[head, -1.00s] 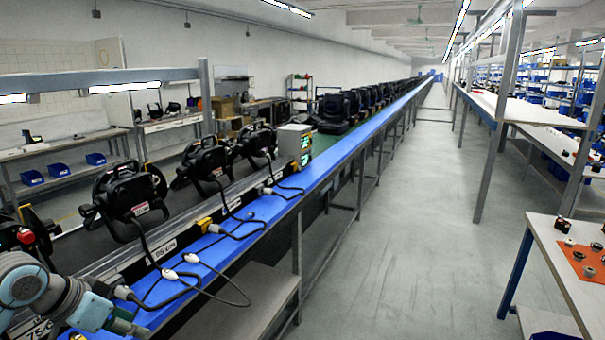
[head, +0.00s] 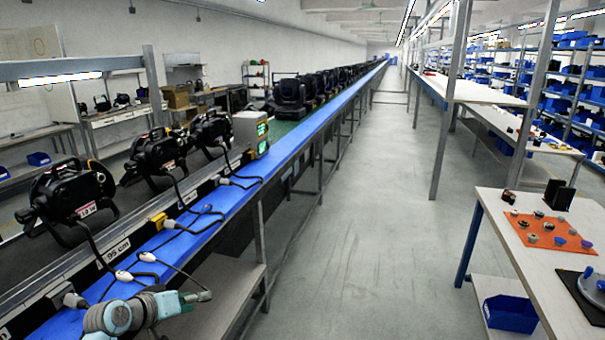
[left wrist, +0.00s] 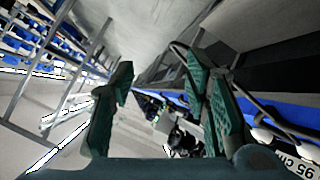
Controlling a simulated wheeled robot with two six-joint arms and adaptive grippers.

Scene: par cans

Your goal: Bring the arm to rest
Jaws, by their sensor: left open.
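My left gripper (head: 197,299) is at the lower left of the head view, at the end of a grey and teal arm. It appears over the near part of the blue ledge (head: 216,212). In the left wrist view, the two green fingers of the left gripper (left wrist: 157,78) stand apart with nothing between them. My right gripper is not in view.
Black par cans (head: 76,196) stand in a row on the dark conveyor at left. Cables with white plugs (head: 148,257) lie on the blue ledge. A table with an orange mat (head: 527,240) and a blue bin (head: 511,313) are at right. The middle aisle is clear.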

